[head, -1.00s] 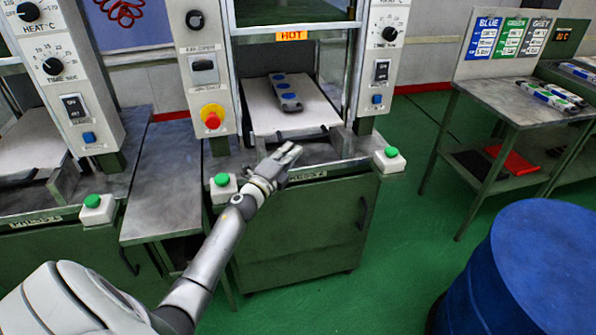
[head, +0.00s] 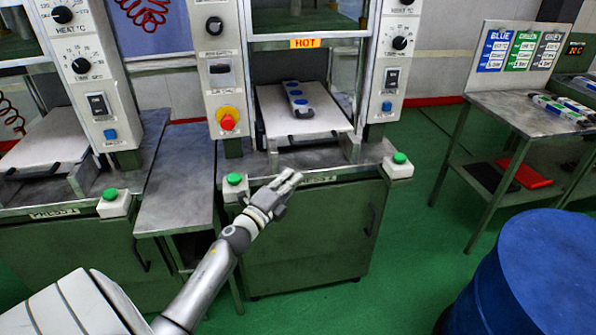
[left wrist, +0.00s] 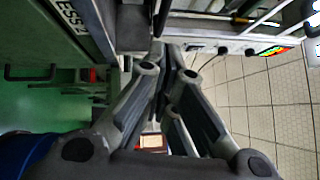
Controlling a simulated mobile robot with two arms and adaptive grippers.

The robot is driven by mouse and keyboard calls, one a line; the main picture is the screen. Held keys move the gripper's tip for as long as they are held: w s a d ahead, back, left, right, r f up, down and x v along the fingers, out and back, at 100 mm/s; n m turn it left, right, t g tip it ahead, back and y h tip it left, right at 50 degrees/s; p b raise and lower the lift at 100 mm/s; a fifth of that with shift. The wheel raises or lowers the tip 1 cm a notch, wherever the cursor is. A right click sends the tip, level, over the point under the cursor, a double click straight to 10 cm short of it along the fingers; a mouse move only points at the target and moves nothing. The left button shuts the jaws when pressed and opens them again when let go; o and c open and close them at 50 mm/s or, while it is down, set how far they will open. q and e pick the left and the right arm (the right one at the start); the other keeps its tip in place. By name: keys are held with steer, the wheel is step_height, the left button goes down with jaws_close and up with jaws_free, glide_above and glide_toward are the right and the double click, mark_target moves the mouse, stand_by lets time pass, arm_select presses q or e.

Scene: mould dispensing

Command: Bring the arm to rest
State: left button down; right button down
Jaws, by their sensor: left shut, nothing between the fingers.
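My left gripper (head: 291,181) is shut and empty. In the head view it is in front of the middle press, just below its front edge, between the two green-topped buttons. In the left wrist view its fingers (left wrist: 172,60) are together with nothing between them. My left arm reaches in from the lower left. My right gripper is not in view.
The middle press (head: 300,232) carries a HOT label. A grey mould with blue spots (head: 298,99) lies on its pale plate (head: 330,118). Another press stands left. A table (head: 500,101) with moulds stands right. A blue drum (head: 540,275) is at lower right. Green floor lies between.

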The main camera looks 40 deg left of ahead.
arm_select(q)
steer(key=s+d+f+n+g+p, duration=0.1)
steer(key=s+d+f+n+g, duration=0.3)
steer(key=f, duration=0.8)
steer(key=s+d+f+n+g+p, duration=0.1)
steer(key=s+f+n+g, duration=0.15)
steer(key=s+f, duration=0.7)
steer(key=s+d+f+n+g, duration=0.2)
steer(key=f+n+g, duration=0.15)
steer(key=f, duration=1.05)
steer(key=s+d+f+n+g, duration=0.2)
steer(key=s+f, duration=0.4)
steer(key=s, duration=0.5)
steer(key=s+d+f+n+g+h+p, duration=0.1)
steer(key=s+d+f, duration=0.4)
steer(key=s, duration=0.7)
steer(key=s+d+f+n+g+p, duration=0.1)
steer(key=s+d+f+n+g, duration=0.2)
steer(key=s, duration=0.8)
steer(key=d+f+g, duration=0.2)
steer(key=d+f, duration=0.1)
steer(key=shift+s+d+f+g, duration=0.25)
steer(key=shift+d+f+g, duration=0.05)
steer(key=shift+f, duration=0.05)
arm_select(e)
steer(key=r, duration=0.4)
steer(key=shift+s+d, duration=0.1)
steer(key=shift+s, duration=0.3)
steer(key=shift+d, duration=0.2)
